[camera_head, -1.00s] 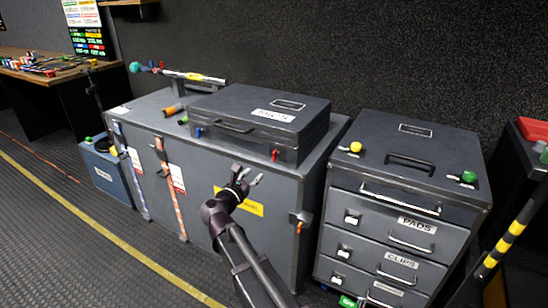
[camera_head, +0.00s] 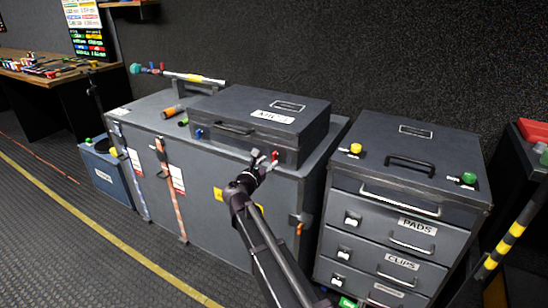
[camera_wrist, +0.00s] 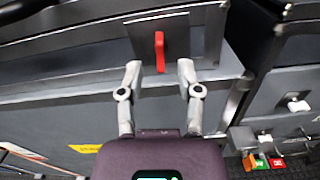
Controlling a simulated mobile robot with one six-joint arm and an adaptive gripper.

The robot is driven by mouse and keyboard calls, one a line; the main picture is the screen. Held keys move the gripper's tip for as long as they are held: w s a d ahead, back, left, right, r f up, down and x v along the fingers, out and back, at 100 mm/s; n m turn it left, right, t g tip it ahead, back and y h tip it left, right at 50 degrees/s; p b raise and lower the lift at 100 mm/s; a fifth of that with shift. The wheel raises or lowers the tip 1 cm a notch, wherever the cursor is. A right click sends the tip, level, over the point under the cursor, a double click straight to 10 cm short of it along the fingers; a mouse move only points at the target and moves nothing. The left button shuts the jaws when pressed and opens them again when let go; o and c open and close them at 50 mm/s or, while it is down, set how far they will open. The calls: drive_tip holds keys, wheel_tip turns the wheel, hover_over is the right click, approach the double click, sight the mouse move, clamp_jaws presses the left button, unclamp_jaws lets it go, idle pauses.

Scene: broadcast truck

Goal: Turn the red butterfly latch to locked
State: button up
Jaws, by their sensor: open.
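The red butterfly latch (camera_wrist: 160,52) is on the front face of the grey case labelled MICS (camera_head: 262,118), near its right end. In the wrist view its red tab stands upright, between and just beyond my fingertips. In the head view the latch (camera_head: 275,156) shows beside my fingers. My gripper (camera_head: 262,158) is open, with one finger on each side of the latch; it also shows in the wrist view (camera_wrist: 159,72). I cannot tell whether either finger touches the latch. A blue latch (camera_head: 198,133) is on the left of the same case front.
The case rests on a large grey trunk (camera_head: 225,190) with a narrow ledge in front. A drawer cabinet (camera_head: 405,190) stands close on the right, with yellow and green knobs on top. Orange and green cylinders lie left of the case.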

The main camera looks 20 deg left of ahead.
sight(273, 158)
drive_tip(key=shift+w+d, duration=0.2)
drive_tip(key=shift+w, duration=2.05)
clamp_jaws()
